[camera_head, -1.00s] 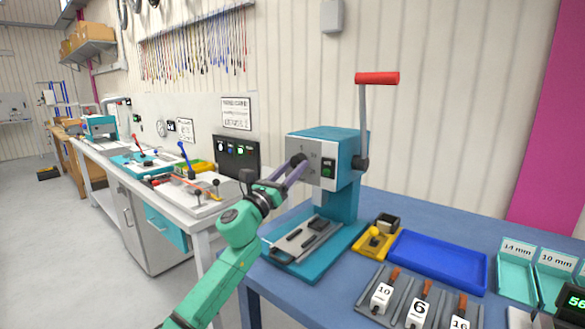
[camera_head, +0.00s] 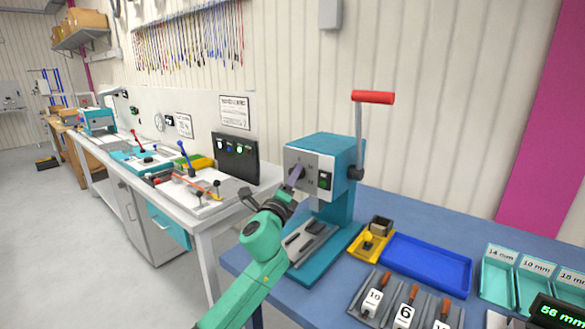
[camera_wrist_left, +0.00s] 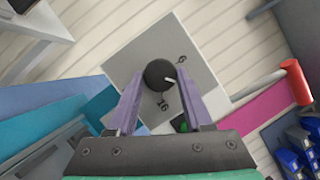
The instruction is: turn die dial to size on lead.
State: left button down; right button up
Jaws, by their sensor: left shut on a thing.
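The teal press (camera_head: 325,150) stands on the blue bench with a grey dial plate (camera_head: 308,160) on its front. In the left wrist view the black round dial (camera_wrist_left: 157,75) sits on that plate between my purple fingertips. The lead tags (camera_head: 405,316) read 10, 6 and, partly cut off, a third at the lower edge. My right gripper is not in view.
A red-handled lever (camera_head: 372,97) rises on the press's right. A second workbench (camera_head: 205,214) runs along the wall at left.

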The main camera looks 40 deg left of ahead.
pick_arm(q)
jog(key=shift+r+n+g+h+p, duration=0.15)
jog(key=shift+n+g+p, duration=0.6)
jog(key=shift+n+p, duration=1.4)
jog(key=shift+r+n+g+h+p, duration=0.1)
jog(key=shift+n+g+p, duration=0.6)
jog(key=shift+n+p, duration=1.45)
jog(key=shift+r+n+g+h+p, duration=0.15)
jog(key=shift+n+g+p, duration=0.9)
jog(key=shift+p, duration=1.85)
jog(key=shift+n+t, duration=0.25)
jog(key=shift+t, duration=0.05)
jog(key=shift+d, duration=0.1)
jog(key=shift+c, duration=1.6)
grip_release()
jog(key=b+v, duration=0.3)
jog(key=v, duration=1.1)
jog(key=shift+s+b, duration=0.25)
jog(key=shift+b, duration=0.15)
